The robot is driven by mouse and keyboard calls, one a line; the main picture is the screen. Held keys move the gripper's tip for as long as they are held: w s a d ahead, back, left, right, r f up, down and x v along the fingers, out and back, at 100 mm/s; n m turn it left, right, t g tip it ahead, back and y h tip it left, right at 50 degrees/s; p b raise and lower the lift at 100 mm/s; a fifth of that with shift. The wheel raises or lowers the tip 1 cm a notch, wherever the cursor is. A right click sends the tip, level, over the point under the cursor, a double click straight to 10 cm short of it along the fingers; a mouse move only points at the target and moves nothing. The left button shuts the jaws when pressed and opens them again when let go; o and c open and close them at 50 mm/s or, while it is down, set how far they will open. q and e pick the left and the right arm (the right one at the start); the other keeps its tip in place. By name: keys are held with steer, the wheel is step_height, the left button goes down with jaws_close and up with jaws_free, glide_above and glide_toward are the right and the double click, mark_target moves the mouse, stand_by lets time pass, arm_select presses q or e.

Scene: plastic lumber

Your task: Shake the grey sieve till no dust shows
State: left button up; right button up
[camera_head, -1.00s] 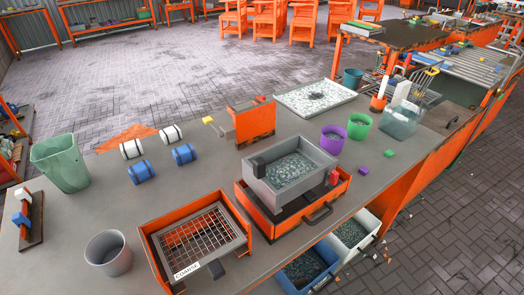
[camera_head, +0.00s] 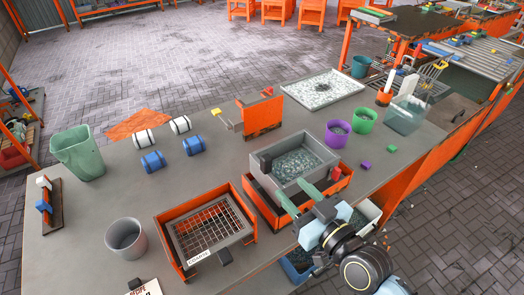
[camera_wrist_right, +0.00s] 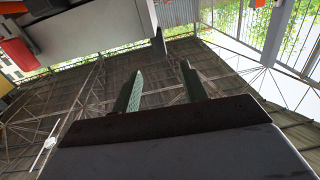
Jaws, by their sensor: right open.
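The grey sieve (camera_head: 318,154) is a square box with grey-green chips inside, sitting on an orange frame (camera_head: 270,207) on the bench. It has a dark block at its left corner. I cannot make out dust among the chips. My right gripper (camera_head: 322,183) is at its front right edge, with two green fingers apart and nothing between them. I cannot tell whether a finger touches the sieve wall. The fingers also show apart in the right wrist view (camera_wrist_right: 161,85), against the roof. My left gripper is not in view.
An orange tray with a wire grid (camera_head: 210,228) stands left of the sieve. A grey cup (camera_head: 125,238), blue and white rollers (camera_head: 153,161) and a green bin (camera_head: 77,152) are further left. Purple (camera_head: 338,133) and green (camera_head: 364,120) pots stand behind right.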

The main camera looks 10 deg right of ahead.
mark_target(269, 161)
steer(key=x, duration=0.9)
steer(key=r+x, duration=0.1)
steer(key=x, duration=0.3)
steer(key=shift+w+a+p, duration=0.1)
steer(key=shift+w+p, duration=0.05)
steer(key=shift+p, duration=0.25)
jaws_close()
